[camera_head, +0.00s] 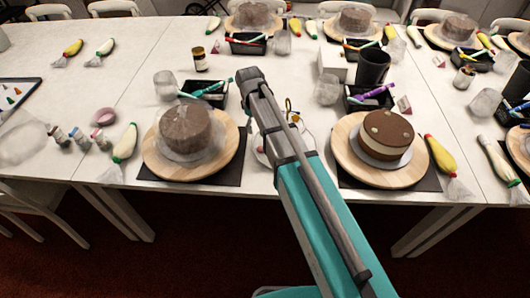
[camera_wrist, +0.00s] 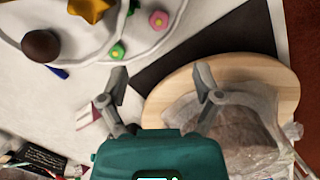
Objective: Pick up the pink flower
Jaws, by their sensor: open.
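The pink flower (camera_wrist: 158,20) is a small piece with a yellowish centre, near the top of the wrist view. It lies by the rim of a white plate (camera_wrist: 150,50), with a small green flower (camera_wrist: 117,51) to its lower left. My gripper (camera_wrist: 160,79) is open and empty, its two fingers spread apart below the flower in the picture. The flower is not between the fingertips. In the head view my arm covers much of the plate (camera_head: 262,158), and I cannot make out the flower there.
A yellow star (camera_wrist: 92,9) and a brown ball (camera_wrist: 41,46) share the plate. A wrapped cake (camera_wrist: 245,135) on a wooden turntable (camera_wrist: 272,78) stands close on the right. In the head view, cakes stand on both sides of my arm: wrapped (camera_head: 186,130) and unwrapped (camera_head: 387,138).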

